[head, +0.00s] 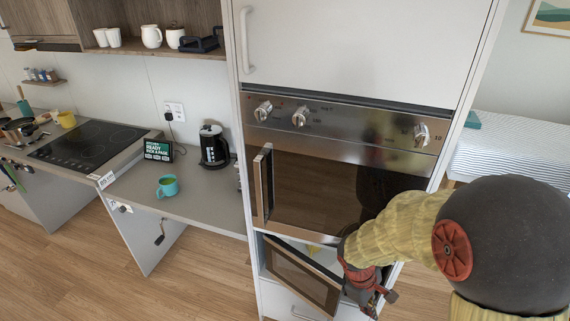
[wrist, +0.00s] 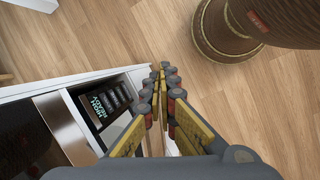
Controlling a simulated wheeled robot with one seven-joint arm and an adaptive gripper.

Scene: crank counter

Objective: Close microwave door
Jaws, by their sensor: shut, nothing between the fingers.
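The microwave door (head: 301,276), a dark glass panel in a pale metal frame, stands ajar in the lower part of the tall cabinet. A light interior (head: 318,254) shows above and behind it. My gripper (head: 378,297) is just to the right of the door's free side, low in front of the cabinet; my arm hides the opening's right part. In the wrist view my gripper (wrist: 163,76) is shut and empty, with bare floor beyond its tips. A black control panel (wrist: 103,103) and a steel strip (wrist: 64,130) lie left of the fingers. Contact with the door cannot be told.
An oven (head: 340,185) with knobs and a vertical handle (head: 263,185) sits above the microwave. A counter (head: 205,200) with a teal mug (head: 167,186) and black kettle (head: 213,146) is at left. Wooden floor (head: 205,285) is clear in front.

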